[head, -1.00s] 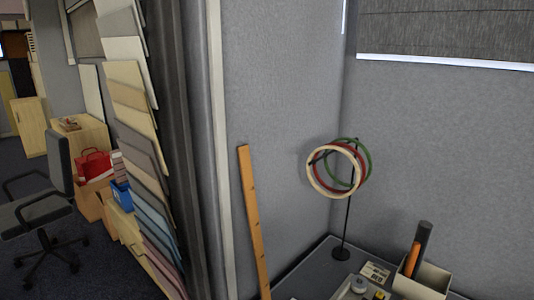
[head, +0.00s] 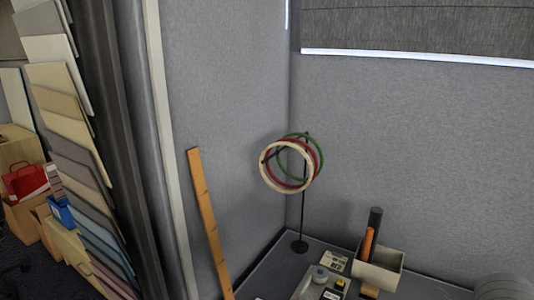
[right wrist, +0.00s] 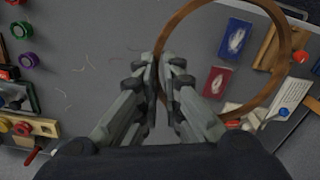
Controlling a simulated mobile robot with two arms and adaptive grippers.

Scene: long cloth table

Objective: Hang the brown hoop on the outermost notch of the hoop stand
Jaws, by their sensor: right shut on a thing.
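The hoop stand (head: 302,212) is a thin black pole on a round base in the corner of the grey table. Cream (head: 265,176), red and green hoops hang on its upper arm, with the cream one at the near, left end. The notches are too small to make out. In the right wrist view, my right gripper (right wrist: 158,68) is shut on the brown hoop (right wrist: 288,45) at its left edge. The hoop extends right from the fingertips, above a grey surface. The hoop and right gripper do not show in the head view. My left gripper is in neither view.
A box (head: 382,262) holding dark and orange rolls stands right of the stand, with small items in front. A wooden strip (head: 207,222) leans on the wall to the left. Under the hoop lie blue (right wrist: 236,38) and red (right wrist: 217,80) cards and a clipboard.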

